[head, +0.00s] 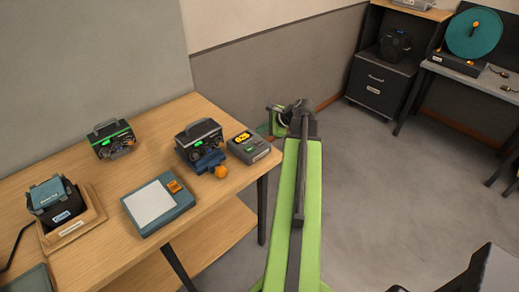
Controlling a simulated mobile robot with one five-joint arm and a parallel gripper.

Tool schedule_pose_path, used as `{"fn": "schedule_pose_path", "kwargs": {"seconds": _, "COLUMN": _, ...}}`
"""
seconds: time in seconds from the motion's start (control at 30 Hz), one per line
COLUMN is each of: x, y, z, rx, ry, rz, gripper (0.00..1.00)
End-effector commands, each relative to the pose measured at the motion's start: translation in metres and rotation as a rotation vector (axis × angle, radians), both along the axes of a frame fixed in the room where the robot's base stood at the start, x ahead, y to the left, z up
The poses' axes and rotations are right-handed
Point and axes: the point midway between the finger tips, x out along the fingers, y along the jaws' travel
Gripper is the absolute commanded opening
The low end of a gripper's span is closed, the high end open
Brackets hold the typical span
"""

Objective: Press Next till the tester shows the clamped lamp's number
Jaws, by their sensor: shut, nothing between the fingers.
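The tester (248,147) is a small grey box with a yellow-lit display and a green part on its front. It stands at the right end of the wooden table; its display digits are too small to read. Left of it, a dark lamp (199,138) with a grey handle and green light sits at a blue clamp (209,160) with an orange knob. Its number cannot be read. My gripper (272,122) is at the far end of my green arm, just right of and beyond the tester. It is shut and empty, small and partly hidden by my arm.
A similar lamp (112,139) stands at the back of the table (150,170). A blue-grey pad device (158,204) lies in front, and a dark unit in a wooden tray (73,228) is at the left. Open floor lies right of the table; a desk (470,82) stands beyond.

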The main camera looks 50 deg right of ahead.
Motion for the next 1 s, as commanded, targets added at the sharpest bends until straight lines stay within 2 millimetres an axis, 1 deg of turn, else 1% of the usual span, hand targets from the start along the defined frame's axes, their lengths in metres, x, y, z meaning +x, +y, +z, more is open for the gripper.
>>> {"fn": "schedule_pose_path", "kwargs": {"seconds": 0.03, "x": 0.0, "y": 0.0, "z": -0.016, "rx": 0.0, "ry": 0.0, "rz": 0.0, "gripper": 0.0}}
{"fn": "schedule_pose_path", "kwargs": {"seconds": 0.1, "x": 0.0, "y": 0.0, "z": -0.024, "rx": 0.0, "ry": 0.0, "rz": 0.0, "gripper": 0.0}}
{"fn": "schedule_pose_path", "kwargs": {"seconds": 0.2, "x": 0.0, "y": 0.0, "z": -0.031, "rx": 0.0, "ry": 0.0, "rz": 0.0, "gripper": 0.0}}
{"fn": "schedule_pose_path", "kwargs": {"seconds": 1.0, "x": -0.001, "y": -0.001, "z": -0.031, "rx": 0.0, "ry": 0.0, "rz": -0.002, "gripper": 0.0}}
